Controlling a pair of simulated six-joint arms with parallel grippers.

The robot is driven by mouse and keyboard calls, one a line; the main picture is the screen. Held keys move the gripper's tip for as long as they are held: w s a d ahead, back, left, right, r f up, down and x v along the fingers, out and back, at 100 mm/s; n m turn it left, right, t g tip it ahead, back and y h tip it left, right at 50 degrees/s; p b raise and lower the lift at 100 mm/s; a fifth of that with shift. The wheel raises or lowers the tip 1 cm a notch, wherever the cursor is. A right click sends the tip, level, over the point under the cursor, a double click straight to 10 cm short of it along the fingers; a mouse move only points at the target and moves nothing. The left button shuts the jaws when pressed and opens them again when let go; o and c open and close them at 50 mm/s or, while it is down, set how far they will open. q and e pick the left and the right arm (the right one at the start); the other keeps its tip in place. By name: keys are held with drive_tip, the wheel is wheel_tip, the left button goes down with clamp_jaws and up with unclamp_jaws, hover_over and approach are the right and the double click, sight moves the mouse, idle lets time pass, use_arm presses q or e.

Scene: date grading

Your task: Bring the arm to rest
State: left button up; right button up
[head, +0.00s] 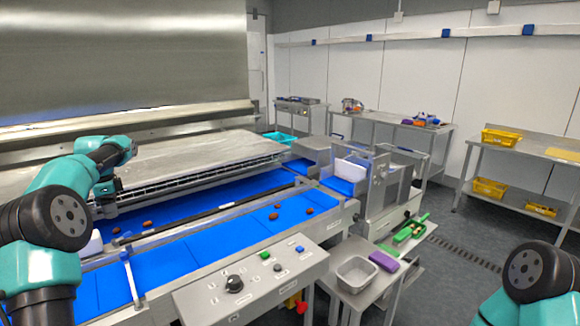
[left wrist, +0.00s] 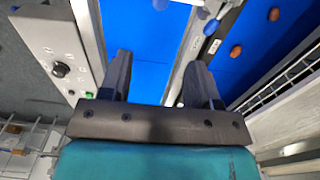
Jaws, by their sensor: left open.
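My left arm (head: 60,218) comes in from the left, bent, over the near side of the blue conveyor line. My left gripper (head: 105,207) hangs near the left end of the belts. In the left wrist view the left gripper (left wrist: 160,65) is open, its two dark fingers wide apart with nothing between them. Blue belt surface (left wrist: 146,50) shows beyond the fingers. Of my right arm only a dark joint and a teal link (head: 535,275) show at the bottom right. My right gripper is out of view.
Several brown dates (head: 148,224) lie on the blue belts (head: 240,229). A control panel (head: 250,283) with knobs stands in front. A grey bin (head: 357,270) and a purple block (head: 383,261) sit on a small side table. Yellow crates (head: 501,138) are at the right.

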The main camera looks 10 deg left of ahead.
sight(124, 253)
use_arm(q)
wheel_tip(124, 253, down, 15)
drive_tip(key=shift+r, duration=0.1)
idle(0.6)
